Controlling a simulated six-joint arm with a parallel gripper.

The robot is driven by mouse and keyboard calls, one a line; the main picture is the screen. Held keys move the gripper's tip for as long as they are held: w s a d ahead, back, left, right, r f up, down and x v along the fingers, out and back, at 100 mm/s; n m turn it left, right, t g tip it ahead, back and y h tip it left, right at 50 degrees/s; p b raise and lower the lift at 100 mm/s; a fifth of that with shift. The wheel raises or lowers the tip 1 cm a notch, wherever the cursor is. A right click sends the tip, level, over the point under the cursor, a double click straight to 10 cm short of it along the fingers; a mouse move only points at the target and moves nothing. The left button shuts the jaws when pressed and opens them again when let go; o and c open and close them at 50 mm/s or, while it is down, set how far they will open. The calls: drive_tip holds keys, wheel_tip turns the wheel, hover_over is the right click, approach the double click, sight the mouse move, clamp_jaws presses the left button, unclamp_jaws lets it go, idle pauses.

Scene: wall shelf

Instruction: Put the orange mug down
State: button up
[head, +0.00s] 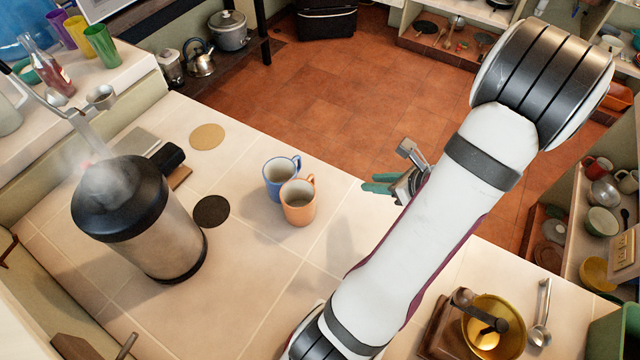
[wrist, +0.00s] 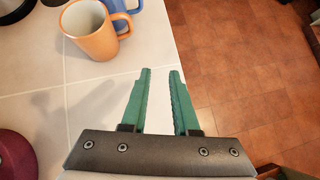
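The orange mug (head: 298,204) stands upright on the white tiled counter (head: 262,262), right in front of a blue mug (head: 278,180). The two mugs overlap in the head view, and I cannot tell whether they touch. In the wrist view the orange mug (wrist: 92,32) is at the upper left, its handle toward the blue mug (wrist: 122,18), which is partly cut off. My gripper (head: 380,187) is to the right of the mugs near the counter's edge. Its green fingers (wrist: 160,72) are apart with nothing between them, clear of the orange mug.
A large steaming metal pot (head: 160,240) stands to the left. A dark round coaster (head: 211,211) and a tan one (head: 208,137) lie on the counter. A coffee grinder (head: 490,320) is at the lower right. The counter in front of the mugs is bare.

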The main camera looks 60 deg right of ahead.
drive_tip(key=x, duration=1)
drive_tip(key=shift+w+f, duration=0.2)
drive_tip(key=shift+w, duration=0.05)
clamp_jaws()
drive_tip(key=shift+c, duration=2)
unclamp_jaws()
drive_tip(key=o, duration=0.4)
